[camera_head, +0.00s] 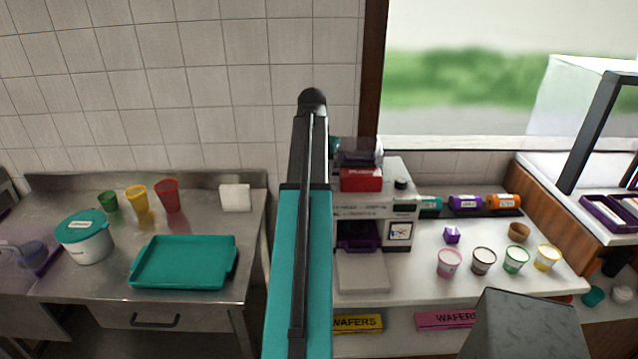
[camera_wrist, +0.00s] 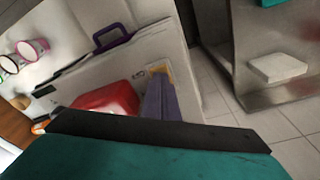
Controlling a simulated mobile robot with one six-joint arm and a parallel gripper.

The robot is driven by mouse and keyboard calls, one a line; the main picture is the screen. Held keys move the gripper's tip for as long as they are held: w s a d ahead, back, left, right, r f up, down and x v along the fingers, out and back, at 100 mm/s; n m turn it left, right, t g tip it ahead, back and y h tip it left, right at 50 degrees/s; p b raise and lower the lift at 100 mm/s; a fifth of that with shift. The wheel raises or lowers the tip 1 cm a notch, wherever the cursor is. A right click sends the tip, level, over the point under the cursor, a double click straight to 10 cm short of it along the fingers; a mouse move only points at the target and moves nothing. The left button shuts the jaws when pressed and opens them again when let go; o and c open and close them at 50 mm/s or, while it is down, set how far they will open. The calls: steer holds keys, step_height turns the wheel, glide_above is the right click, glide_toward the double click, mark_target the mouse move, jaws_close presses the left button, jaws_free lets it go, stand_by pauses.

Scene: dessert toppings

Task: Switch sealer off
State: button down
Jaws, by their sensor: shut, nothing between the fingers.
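The sealer (camera_head: 375,209) is a white machine on the counter, right of my teal arm in the head view. It has a red block (camera_head: 361,180) on top, a black knob (camera_head: 401,184) and a small display (camera_head: 400,231). My gripper (camera_head: 362,157) is shut and empty, low over the sealer's back top, partly hidden by my arm. In the wrist view the sealer's top (camera_wrist: 125,68) is tilted, with the red block (camera_wrist: 105,101) close by and a purple handle (camera_wrist: 113,37) beyond. A grey-purple bar (camera_wrist: 160,99) stands by a yellowish patch. I cannot tell the switch's position.
Several paper cups, one pink (camera_head: 449,262), stand right of the sealer. Rolls (camera_head: 465,202) lie behind them. On the left steel table are a teal tray (camera_head: 184,262), a teal-lidded tub (camera_head: 84,238) and coloured cups. A window frame (camera_head: 372,80) rises behind.

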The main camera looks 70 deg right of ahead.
step_height(320, 180, up, 7)
steer(key=p, duration=0.4)
stand_by(0.8)
stand_by(0.4)
